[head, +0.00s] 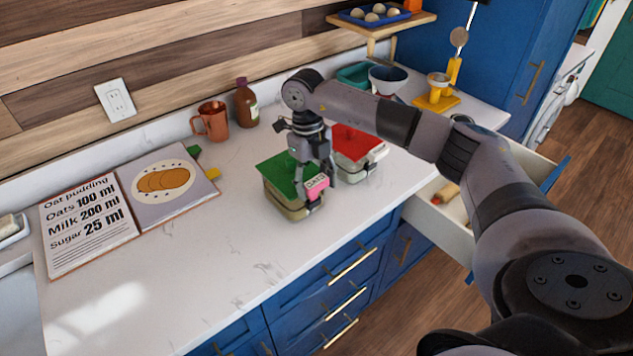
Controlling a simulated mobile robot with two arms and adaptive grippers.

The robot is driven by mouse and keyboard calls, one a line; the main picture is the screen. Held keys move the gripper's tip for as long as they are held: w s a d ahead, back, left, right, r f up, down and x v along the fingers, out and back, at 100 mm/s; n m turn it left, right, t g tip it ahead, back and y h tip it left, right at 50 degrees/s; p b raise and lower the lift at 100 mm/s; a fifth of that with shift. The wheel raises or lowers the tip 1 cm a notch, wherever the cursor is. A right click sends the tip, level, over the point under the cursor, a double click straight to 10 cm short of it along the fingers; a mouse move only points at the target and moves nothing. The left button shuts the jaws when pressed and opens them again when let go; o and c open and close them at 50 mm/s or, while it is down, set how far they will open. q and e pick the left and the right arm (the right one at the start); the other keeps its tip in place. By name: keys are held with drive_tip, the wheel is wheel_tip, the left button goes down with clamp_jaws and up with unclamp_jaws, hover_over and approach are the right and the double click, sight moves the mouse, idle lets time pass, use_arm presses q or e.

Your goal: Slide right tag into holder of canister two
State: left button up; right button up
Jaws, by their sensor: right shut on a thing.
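My right gripper (320,192) is over the front right corner of a canister with a green lid (280,171). It is shut on a pink tag (316,183) that reads "OATS". The tag is upright against or just in front of the canister's front side; I cannot tell whether it touches a holder, which the fingers hide. A second canister with a red lid (355,143) stands just behind and to the right, partly covered by my arm. No numbers can be read on either canister. My left gripper is not in view.
An open recipe book (90,225) lies at left, with small green (193,151) and yellow (213,174) pieces beside it. A copper mug (211,121), brown bottle (246,104) and bowl (388,80) stand behind. A drawer (440,221) is open at right. The front counter is clear.

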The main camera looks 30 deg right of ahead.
drive_tip(key=shift+o, duration=0.2)
drive_tip(key=shift+s+a+f, duration=0.25)
drive_tip(key=shift+a+f, duration=0.1)
drive_tip(key=shift+f, duration=0.35)
drive_tip(key=o, duration=1.4)
drive_tip(key=shift+w, duration=0.3)
drive_tip(key=shift+c, duration=0.2)
drive_tip(key=shift+o, duration=0.8)
drive_tip(key=shift+r, duration=0.1)
drive_tip(key=shift+o, duration=0.2)
drive_tip(key=shift+d, duration=0.15)
drive_tip(key=o, duration=0.4)
drive_tip(key=shift+c, duration=0.2)
drive_tip(key=shift+d, duration=0.1)
drive_tip(key=shift+r, duration=0.15)
